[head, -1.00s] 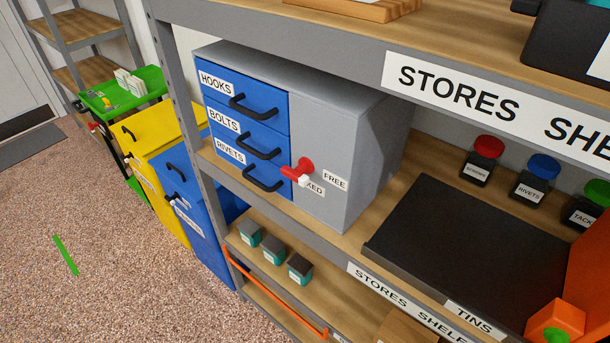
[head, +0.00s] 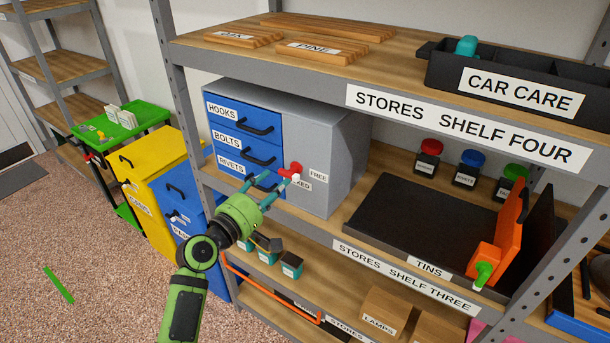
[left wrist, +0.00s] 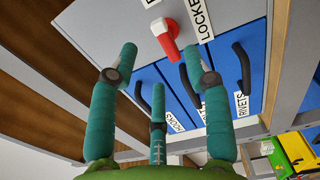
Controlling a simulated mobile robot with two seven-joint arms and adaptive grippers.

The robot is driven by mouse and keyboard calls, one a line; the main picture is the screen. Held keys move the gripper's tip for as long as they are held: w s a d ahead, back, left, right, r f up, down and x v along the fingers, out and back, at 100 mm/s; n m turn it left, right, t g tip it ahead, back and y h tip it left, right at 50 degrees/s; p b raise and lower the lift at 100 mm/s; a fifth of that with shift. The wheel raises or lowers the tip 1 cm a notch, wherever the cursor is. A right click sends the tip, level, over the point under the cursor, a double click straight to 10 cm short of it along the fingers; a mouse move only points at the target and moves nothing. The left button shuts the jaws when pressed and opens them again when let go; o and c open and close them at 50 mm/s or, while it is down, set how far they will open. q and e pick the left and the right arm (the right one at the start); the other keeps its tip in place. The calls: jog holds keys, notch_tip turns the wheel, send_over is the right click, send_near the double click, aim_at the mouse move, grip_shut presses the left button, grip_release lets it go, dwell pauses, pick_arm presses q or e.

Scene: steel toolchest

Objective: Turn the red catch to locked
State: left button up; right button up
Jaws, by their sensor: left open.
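The red catch (head: 289,172) with a small white part sits on the grey cabinet front (head: 305,130), right of the blue drawers. Its red arm reaches left toward the drawers. FREE (head: 318,175) and LOCKED (head: 300,185) labels lie beside it, LOCKED lower and partly covered. I cannot tell which label it is set to. My left gripper (head: 268,182) is open and empty, its fingers pointing at the catch. In the left wrist view the catch (left wrist: 168,40) shows just beyond the open fingertips (left wrist: 158,62), apparently untouched. My right gripper is not in view.
The cabinet stands between the upper shelf board (head: 300,52) and a lower one. A left shelf post (head: 180,100) stands near my arm. Small teal-black tins (head: 290,265) stand below.

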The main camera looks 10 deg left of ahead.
aim_at(286, 175)
pick_arm(q)
jog(key=shift+f+p+x, duration=0.1)
jog(key=shift+p+x, duration=0.2)
jog(key=shift+x, duration=1.4)
jog(key=shift+f+p+x, duration=0.15)
jog(key=shift+p+x, duration=0.15)
jog(key=shift+x, duration=1.4)
jog(key=shift+a, duration=0.15)
grip_shut()
